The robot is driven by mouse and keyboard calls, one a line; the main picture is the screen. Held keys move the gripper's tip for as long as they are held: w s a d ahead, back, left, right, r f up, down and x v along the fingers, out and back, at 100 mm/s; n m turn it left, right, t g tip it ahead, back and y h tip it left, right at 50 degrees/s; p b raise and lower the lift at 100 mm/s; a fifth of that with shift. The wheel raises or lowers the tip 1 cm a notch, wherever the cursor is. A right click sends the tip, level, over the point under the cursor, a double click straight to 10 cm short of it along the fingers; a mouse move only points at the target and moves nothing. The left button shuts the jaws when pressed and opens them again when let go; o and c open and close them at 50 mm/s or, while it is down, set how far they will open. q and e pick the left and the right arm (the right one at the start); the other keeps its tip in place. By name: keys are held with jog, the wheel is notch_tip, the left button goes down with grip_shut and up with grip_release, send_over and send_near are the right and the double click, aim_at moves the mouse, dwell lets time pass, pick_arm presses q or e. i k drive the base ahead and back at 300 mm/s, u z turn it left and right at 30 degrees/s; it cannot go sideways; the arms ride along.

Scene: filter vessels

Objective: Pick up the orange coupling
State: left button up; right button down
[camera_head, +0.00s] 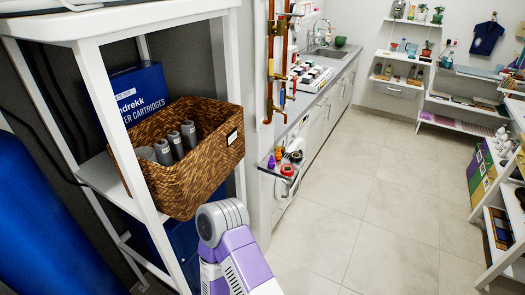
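I cannot make out the orange coupling for certain. A purple and white arm link of mine with a grey joint rises from the bottom centre, in front of the shelf rack. Neither of my grippers shows in the head view.
A white rack (98,85) at left holds a wicker basket (190,178) with grey cylinders (175,145) and a blue cartridge box (137,92). Copper pipes (270,60) stand by the counter. Shelves (505,215) line the right. The tiled floor (355,195) between is clear.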

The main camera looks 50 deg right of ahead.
aim_at(278, 156)
jog(key=z, duration=2.9)
jog(key=i, duration=2)
jog(key=u, duration=2.05)
